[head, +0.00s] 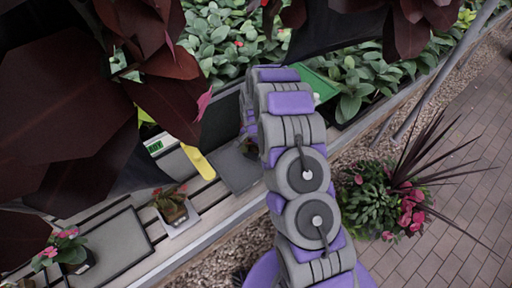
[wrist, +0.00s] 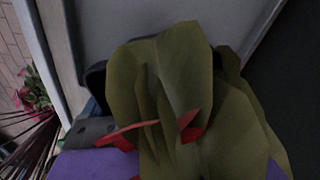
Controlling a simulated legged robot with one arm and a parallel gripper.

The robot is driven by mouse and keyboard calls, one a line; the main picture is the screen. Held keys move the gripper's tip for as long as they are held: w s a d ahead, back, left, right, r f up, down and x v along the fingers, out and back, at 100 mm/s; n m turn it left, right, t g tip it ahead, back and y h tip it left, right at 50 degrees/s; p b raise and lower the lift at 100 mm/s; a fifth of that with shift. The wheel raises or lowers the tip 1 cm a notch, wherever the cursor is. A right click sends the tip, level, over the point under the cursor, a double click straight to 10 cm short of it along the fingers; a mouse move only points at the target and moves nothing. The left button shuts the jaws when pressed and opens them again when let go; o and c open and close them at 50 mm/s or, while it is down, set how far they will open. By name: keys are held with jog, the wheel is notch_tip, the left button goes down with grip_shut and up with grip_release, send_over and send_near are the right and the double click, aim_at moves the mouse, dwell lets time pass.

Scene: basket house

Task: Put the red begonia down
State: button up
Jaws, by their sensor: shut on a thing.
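My gripper (wrist: 190,158) is shut on the red begonia (wrist: 170,85), whose olive-green leaves with red parts fill the middle of the wrist view. The leaves hide the fingertips and the pot. In the head view the held begonia (head: 248,147) shows only in part, beside my arm and over a dark grey tray (head: 236,170) on the slatted bench. I cannot tell whether its pot touches the tray.
A similar potted plant (head: 173,208) stands on a white square further left, near a grey tray (head: 108,250) and a pink-flowered pot (head: 70,250). Dark red leaves (head: 65,95) hang close at left. A planter of pink flowers (head: 395,195) stands on the paving at right.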

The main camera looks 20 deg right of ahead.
jog(key=shift+f, duration=0.85)
jog(key=shift+w+d+f, duration=0.1)
jog(key=shift+w+d, duration=0.05)
jog(key=shift+d, duration=0.6)
jog(key=shift+a, duration=0.1)
jog(key=o, duration=0.9)
jog(key=shift+a, duration=0.2)
jog(key=shift+c, duration=0.2)
jog(key=shift+a, duration=0.4)
jog(key=shift+d+r, duration=0.3)
jog(key=shift+r, duration=0.1)
jog(key=r+p, duration=0.2)
jog(key=r, duration=0.9)
jog(key=shift+a+r, duration=0.1)
jog(key=shift+a, duration=0.1)
jog(key=shift+d+r, duration=0.15)
jog(key=shift+d, duration=0.15)
